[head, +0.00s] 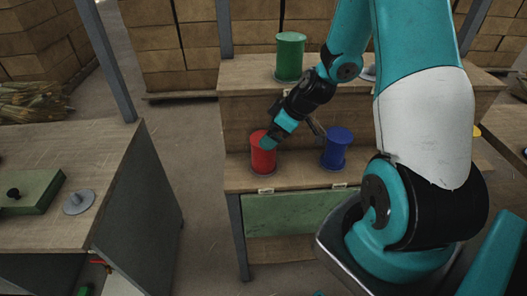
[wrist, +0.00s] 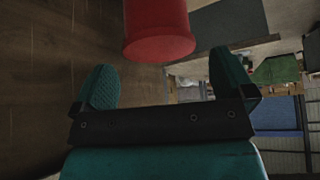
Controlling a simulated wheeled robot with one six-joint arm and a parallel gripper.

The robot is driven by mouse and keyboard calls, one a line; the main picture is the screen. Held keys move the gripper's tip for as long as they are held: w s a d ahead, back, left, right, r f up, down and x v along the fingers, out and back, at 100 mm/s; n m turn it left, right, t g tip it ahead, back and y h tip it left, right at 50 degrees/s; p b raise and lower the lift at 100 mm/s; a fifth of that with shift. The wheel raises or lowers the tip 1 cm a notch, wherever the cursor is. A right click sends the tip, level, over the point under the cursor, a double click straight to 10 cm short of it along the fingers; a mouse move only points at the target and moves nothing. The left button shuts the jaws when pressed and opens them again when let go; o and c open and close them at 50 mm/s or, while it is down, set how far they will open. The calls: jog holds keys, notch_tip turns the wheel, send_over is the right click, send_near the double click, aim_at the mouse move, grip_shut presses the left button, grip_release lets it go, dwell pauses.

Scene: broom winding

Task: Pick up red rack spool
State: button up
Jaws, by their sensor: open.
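The red spool (head: 263,158) stands upright on the lower shelf of the wooden rack in the head view. In the wrist view the red spool (wrist: 158,28) shows at the top centre, ahead of and between my fingers. My gripper (head: 268,143) is at the spool's upper part in the head view and hides some of it. In the wrist view my gripper (wrist: 165,85) has its two teal fingers spread wide, with nothing between the tips. I cannot tell whether a finger touches the spool.
A blue spool (head: 337,148) stands right of the red one on the same shelf. A green spool (head: 290,57) stands on the upper shelf (head: 245,75). A workbench (head: 110,170) at the left holds a green block (head: 30,192) and a grey disc with a peg (head: 78,203).

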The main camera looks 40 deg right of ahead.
aim_at(264, 153)
jog(key=shift+p+x, duration=0.75)
jog(key=shift+x, duration=2.1)
jog(key=shift+d+f, duration=0.1)
jog(key=shift+d, duration=0.05)
jog(key=shift+s, duration=0.1)
jog(key=shift+c, duration=0.5)
jog(key=c, duration=0.9)
